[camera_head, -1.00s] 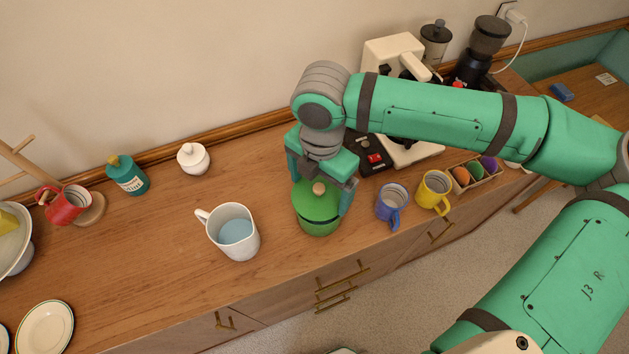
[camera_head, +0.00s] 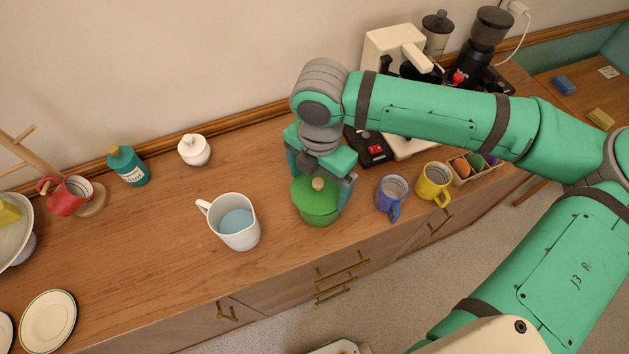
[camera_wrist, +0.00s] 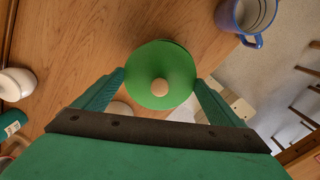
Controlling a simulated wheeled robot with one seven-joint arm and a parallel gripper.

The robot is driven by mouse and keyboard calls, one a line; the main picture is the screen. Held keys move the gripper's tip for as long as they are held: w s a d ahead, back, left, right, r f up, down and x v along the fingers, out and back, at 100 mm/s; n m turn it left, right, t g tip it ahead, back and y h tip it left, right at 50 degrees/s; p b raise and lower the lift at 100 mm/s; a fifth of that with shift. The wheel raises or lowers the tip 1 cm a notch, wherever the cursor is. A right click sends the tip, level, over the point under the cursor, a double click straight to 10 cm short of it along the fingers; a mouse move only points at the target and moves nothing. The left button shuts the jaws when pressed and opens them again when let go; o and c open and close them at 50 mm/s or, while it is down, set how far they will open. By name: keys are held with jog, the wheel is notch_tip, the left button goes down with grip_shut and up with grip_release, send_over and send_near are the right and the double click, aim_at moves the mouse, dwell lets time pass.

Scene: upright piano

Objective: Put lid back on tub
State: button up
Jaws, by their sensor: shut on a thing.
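The green tub (camera_head: 320,218) stands upright on the wooden counter. Its green lid (camera_head: 304,193), with a round wooden knob (camera_head: 318,183), is over the tub's top; I cannot tell whether it sits flush. My gripper (camera_head: 322,187) points down over the lid, shut on it with a finger at either side. In the wrist view the lid (camera_wrist: 160,62) lies between the two fingers (camera_wrist: 160,82), and a green edge shows just past its upper right. The tub's inside is hidden.
A white pitcher (camera_head: 234,224) stands left of the tub. A blue mug (camera_head: 391,193) and a yellow mug (camera_head: 434,181) stand to the right. A coffee machine (camera_head: 374,47) is behind. The counter's front edge is close to the tub.

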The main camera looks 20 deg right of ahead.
jog(key=shift+s+d, duration=0.15)
jog(key=shift+d, duration=0.25)
jog(key=shift+a, duration=0.25)
jog(key=shift+w, duration=0.4)
jog(key=shift+s+a+f, duration=0.1)
jog(key=shift+s+a, duration=0.05)
jog(key=shift+a, duration=0.05)
jog(key=shift+s+d, duration=0.35)
jog(key=shift+d, duration=0.3)
jog(key=shift+w+a, duration=0.1)
jog(key=shift+a, duration=0.05)
jog(key=shift+w+a+f, duration=0.1)
jog(key=shift+w+a, duration=0.05)
jog(key=shift+w, duration=0.05)
